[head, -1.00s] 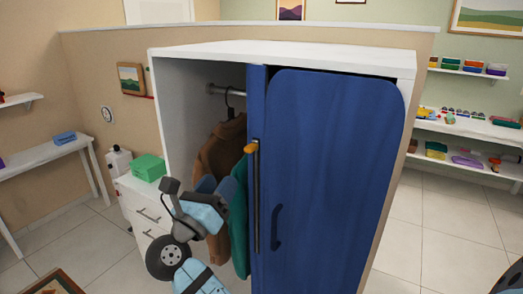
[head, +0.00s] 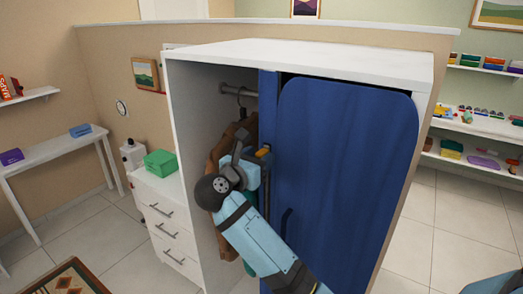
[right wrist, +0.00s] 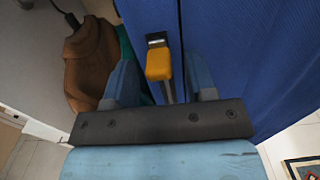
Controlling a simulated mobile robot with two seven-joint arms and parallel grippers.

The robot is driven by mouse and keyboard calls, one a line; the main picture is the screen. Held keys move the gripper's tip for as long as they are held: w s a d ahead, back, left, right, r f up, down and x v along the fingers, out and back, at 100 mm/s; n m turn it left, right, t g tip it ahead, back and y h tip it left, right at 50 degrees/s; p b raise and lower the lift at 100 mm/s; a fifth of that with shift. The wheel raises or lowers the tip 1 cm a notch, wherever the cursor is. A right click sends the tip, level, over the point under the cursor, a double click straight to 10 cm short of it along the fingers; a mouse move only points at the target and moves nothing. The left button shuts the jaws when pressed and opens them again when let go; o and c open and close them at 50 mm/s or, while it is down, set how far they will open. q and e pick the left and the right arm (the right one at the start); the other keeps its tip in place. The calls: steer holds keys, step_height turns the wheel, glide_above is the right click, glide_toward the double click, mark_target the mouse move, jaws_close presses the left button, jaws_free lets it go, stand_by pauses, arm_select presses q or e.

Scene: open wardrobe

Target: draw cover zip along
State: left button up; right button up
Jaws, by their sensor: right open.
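The wardrobe's blue cover (head: 345,170) hangs down its front, with the left part of the wardrobe uncovered. The yellow-orange zip pull (head: 264,152) is at the cover's left side, high up; it also shows in the right wrist view (right wrist: 159,64), on a dark track partly hidden by my gripper. My right gripper (head: 252,163) is at the pull. In the right wrist view my right gripper (right wrist: 163,80) is open, with one finger on each side of the pull and visible gaps between. My left gripper is not in view.
A brown garment (head: 218,150) hangs from a rail (head: 238,88) just left of my right gripper. A white drawer unit (head: 165,215) with a green box (head: 160,163) stands left of the wardrobe (head: 300,55). A dark handle (head: 285,225) sits on the cover.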

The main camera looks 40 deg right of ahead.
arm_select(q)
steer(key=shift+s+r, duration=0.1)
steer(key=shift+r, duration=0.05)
arm_select(e)
steer(key=shift+x, duration=0.75)
